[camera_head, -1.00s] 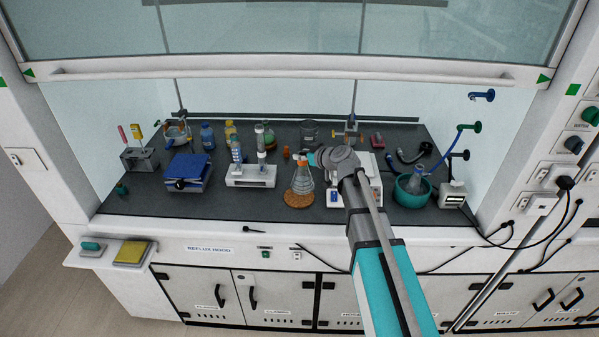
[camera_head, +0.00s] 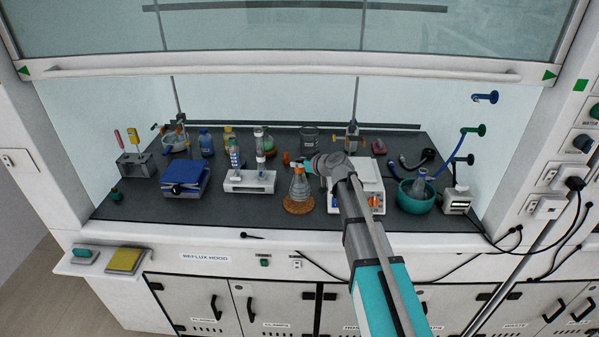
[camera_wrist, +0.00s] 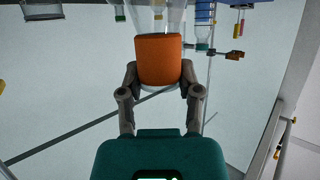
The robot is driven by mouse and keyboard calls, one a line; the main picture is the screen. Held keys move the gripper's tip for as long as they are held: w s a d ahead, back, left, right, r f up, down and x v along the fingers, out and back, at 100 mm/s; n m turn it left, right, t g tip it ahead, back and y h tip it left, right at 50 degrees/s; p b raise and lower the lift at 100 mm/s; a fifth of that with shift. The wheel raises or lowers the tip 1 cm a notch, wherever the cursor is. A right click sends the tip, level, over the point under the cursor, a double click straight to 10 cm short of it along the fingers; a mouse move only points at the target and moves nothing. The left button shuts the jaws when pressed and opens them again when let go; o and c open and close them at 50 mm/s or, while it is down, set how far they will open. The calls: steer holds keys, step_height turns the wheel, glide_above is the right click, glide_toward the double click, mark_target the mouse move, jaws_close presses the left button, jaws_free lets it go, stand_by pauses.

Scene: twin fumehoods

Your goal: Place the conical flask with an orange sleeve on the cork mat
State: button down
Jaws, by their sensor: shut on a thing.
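The conical flask (camera_head: 299,189) is clear glass and upright, with its base over the round cork mat (camera_head: 299,209). I cannot tell whether the base touches the mat or hangs just above it. The orange sleeve (camera_wrist: 159,61) is around the flask's neck and fills the middle of the wrist view, with the clear glass widening beyond it. My gripper (camera_wrist: 159,80) is shut on the sleeve, one finger on each side. In the head view, my gripper (camera_head: 304,164) reaches the neck from the right and partly hides it.
A white hotplate-like device (camera_head: 370,176) stands close on the right, behind my arm. A white tube rack (camera_head: 249,181) stands close on the left, with a blue lab jack (camera_head: 186,177) beyond. A teal bowl (camera_head: 417,203) is at the right. The bench front edge is just before the mat.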

mark_target(304, 172)
steer(key=shift+w+a+f+b, duration=0.1)
steer(key=shift+w+f+b, duration=0.15)
steer(key=shift+f+b, duration=0.8)
steer(key=shift+w+f+b, duration=0.2)
steer(key=shift+f+b, duration=0.75)
steer(key=shift+b, duration=0.05)
steer(key=shift+f, duration=0.1)
steer(key=shift+c, duration=1.5)
jaws_free()
